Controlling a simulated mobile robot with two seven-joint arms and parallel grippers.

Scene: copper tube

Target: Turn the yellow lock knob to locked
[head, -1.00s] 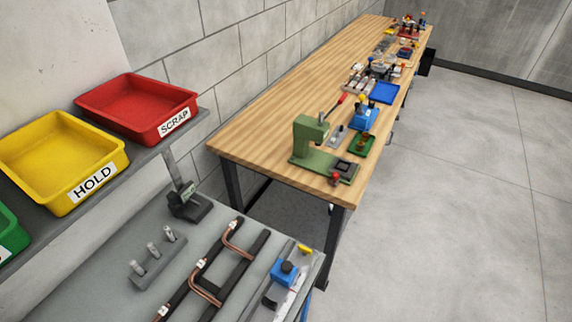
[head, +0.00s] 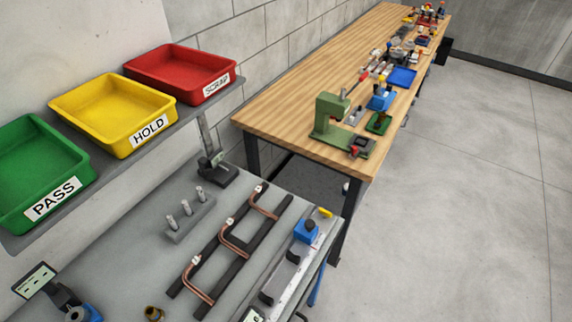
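A small yellow knob (head: 326,212) sits at the far end of a light metal rail fixture (head: 284,280) along the right edge of the grey bench. A blue block with a dark round top (head: 306,230) sits on the fixture just nearer than the knob. The knob is too small to tell which way it is turned. Neither of my grippers is in view.
Bent copper tubes (head: 233,243) lie on a black rack left of the fixture. Grey pegs (head: 185,208) stand behind. Green (head: 45,165), yellow (head: 112,105) and red (head: 185,68) trays sit on a shelf above. A wooden table (head: 290,105) with a green press (head: 335,118) stands beyond.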

